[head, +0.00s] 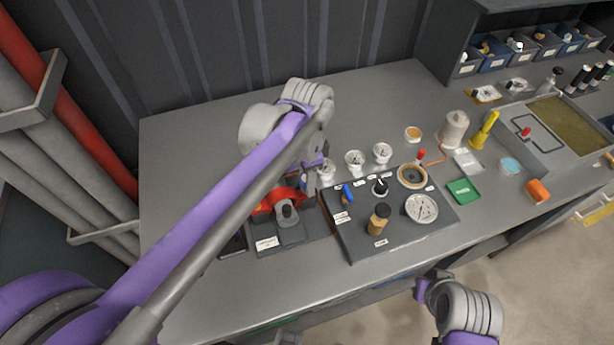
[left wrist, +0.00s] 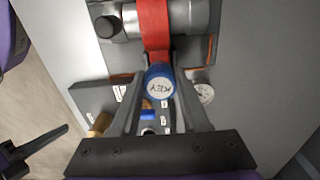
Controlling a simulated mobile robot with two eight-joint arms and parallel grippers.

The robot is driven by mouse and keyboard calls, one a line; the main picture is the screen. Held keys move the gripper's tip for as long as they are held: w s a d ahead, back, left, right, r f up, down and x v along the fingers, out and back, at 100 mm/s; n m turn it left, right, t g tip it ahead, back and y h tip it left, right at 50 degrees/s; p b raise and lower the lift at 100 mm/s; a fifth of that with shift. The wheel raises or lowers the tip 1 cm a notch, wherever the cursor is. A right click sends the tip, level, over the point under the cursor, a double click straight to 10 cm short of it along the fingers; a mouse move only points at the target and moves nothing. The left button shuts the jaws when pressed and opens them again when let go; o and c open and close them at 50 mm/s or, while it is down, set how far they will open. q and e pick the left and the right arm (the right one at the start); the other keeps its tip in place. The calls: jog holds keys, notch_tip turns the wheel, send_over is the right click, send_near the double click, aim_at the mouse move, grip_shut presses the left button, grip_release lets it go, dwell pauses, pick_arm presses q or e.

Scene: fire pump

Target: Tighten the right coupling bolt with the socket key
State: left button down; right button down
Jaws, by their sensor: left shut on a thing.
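My left gripper (head: 318,178) is over the bench beside the red and grey coupling unit (head: 268,204). In the left wrist view its two fingers (left wrist: 158,92) are shut on the socket key (left wrist: 160,88), whose round blue top reads KEY. The red band (left wrist: 154,28) of the coupling unit lies just beyond the key. The key's lower end is hidden, so I cannot tell whether it touches a bolt. The right coupling bolt cannot be made out. My right gripper (head: 422,290) is off the bench's front edge, its jaws unclear.
A dark panel (head: 352,246) with a blue lever (head: 347,193), a brass knob (head: 378,219) and gauges stands right of the coupling unit. Small cups and bottles stand behind and right. Red and grey pipes line the left wall. The bench's back left is clear.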

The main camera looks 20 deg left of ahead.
pick_arm(q)
jog(key=shift+m, duration=0.7)
jog(key=m, duration=0.4)
jog(key=shift+m, duration=0.3)
jog(key=m, duration=0.4)
jog(key=shift+m, duration=0.3)
